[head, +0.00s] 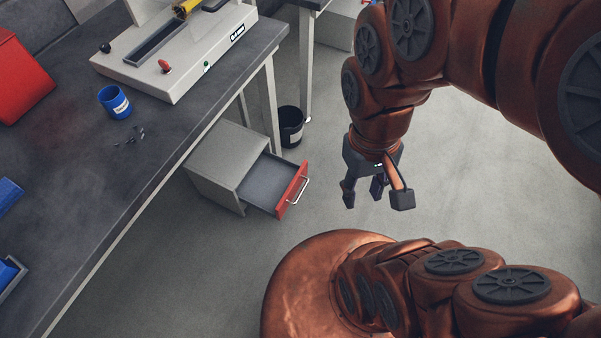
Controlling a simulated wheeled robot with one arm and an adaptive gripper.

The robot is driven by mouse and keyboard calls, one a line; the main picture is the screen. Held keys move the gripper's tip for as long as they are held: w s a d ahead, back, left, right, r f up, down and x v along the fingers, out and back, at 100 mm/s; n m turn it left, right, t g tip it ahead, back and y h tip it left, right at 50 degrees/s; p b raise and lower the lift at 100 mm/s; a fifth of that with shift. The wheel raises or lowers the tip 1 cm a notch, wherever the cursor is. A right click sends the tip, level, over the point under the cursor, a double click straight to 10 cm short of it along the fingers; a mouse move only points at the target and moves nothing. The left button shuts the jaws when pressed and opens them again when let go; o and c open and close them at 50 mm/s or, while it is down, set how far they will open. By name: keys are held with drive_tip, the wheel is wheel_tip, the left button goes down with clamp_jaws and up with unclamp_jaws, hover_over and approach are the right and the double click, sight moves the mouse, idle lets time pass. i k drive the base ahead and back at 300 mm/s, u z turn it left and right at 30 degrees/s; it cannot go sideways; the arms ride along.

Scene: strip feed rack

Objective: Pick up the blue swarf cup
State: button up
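The blue swarf cup (115,102) stands upright on the dark workbench at the left, with a pale label on its side. It is in front of the pale machine's left corner. My gripper (377,200) hangs over the open floor, well to the right of the bench and the cup. Its fingers point down and are spread apart, with nothing visible between them.
Small dark bits (130,138) lie on the workbench (95,190) near the cup. A pale machine (185,50) stands behind it; a red bin (20,75) is at far left. Below, a cabinet has an open red-fronted drawer (292,190). A black bin (291,126) stands behind.

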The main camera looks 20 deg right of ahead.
sight(111, 96)
drive_tip(key=i, duration=0.35)
drive_tip(key=u, duration=1.3)
drive_tip(key=k, duration=1.2)
drive_tip(key=u, duration=0.85)
drive_tip(key=i, duration=1.3)
drive_tip(key=z, duration=0.45)
